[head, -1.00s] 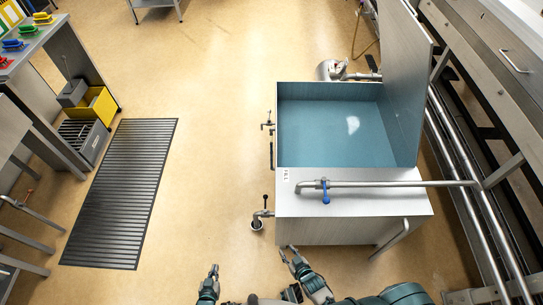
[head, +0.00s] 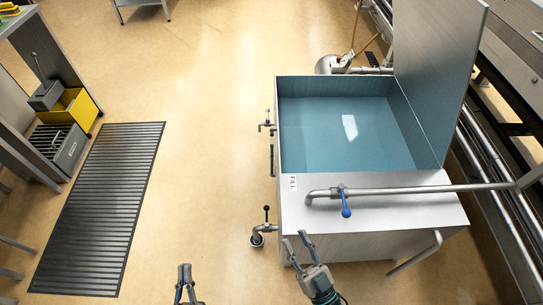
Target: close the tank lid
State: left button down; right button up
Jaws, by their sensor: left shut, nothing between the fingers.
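The tank (head: 375,212) is a large grey box at the right, open on top, with blue water (head: 345,130) inside. Its lid (head: 435,70) is a tall grey panel standing up along the tank's right side, so the lid is open. My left gripper (head: 184,268) is shut and empty over the floor, left of and nearer than the tank. My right gripper (head: 296,238) is open and empty at the tank's near left corner, well away from the lid. I cannot tell whether it touches the tank's front.
A pipe with a blue-handled valve (head: 345,203) crosses the tank's near top. A black-handled valve (head: 266,222) sticks out at its left. Pipes and a bench (head: 515,60) stand close on the right. A dark floor mat (head: 100,200) lies left; floor between is clear.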

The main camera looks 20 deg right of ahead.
aim_at(436, 43)
jog(key=l+z, duration=0.15)
jog(key=l, duration=0.85)
jog(key=l+z, duration=0.2)
jog(key=l, duration=0.8)
jog(key=i+l+z, duration=0.15)
jog(key=l, duration=0.85)
